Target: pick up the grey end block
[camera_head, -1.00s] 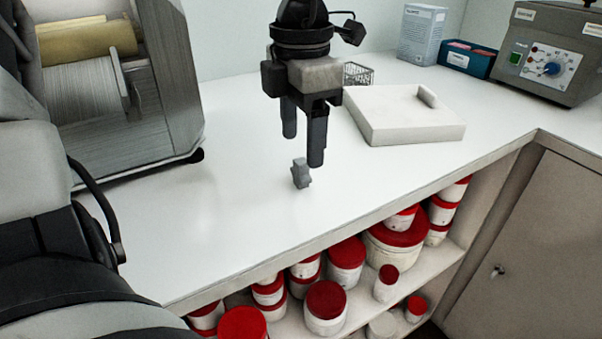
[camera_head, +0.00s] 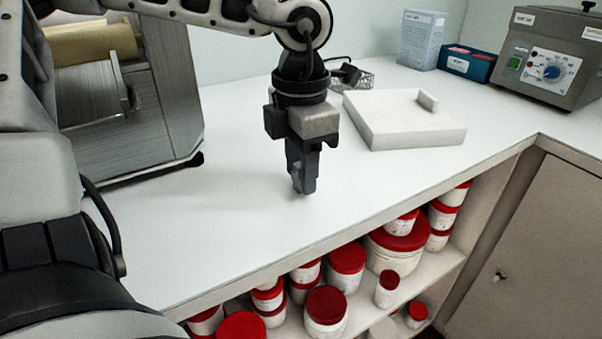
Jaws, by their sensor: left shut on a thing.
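The grey end block (camera_head: 299,183) is at the white counter's surface, left of the white slab. My left gripper (camera_head: 303,180) points straight down over it, with its fingers closed around it. The fingers hide most of the block, and only a small part shows at the fingertips. I cannot tell whether the block still touches the counter. My right gripper is not in view.
A white slab (camera_head: 405,125) with a small raised block lies right of my left gripper. A roller machine (camera_head: 135,120) stands at the left. A control box (camera_head: 548,58) stands at the back right. Red-lidded tubs (camera_head: 347,257) fill the shelf below the counter (camera_head: 230,235).

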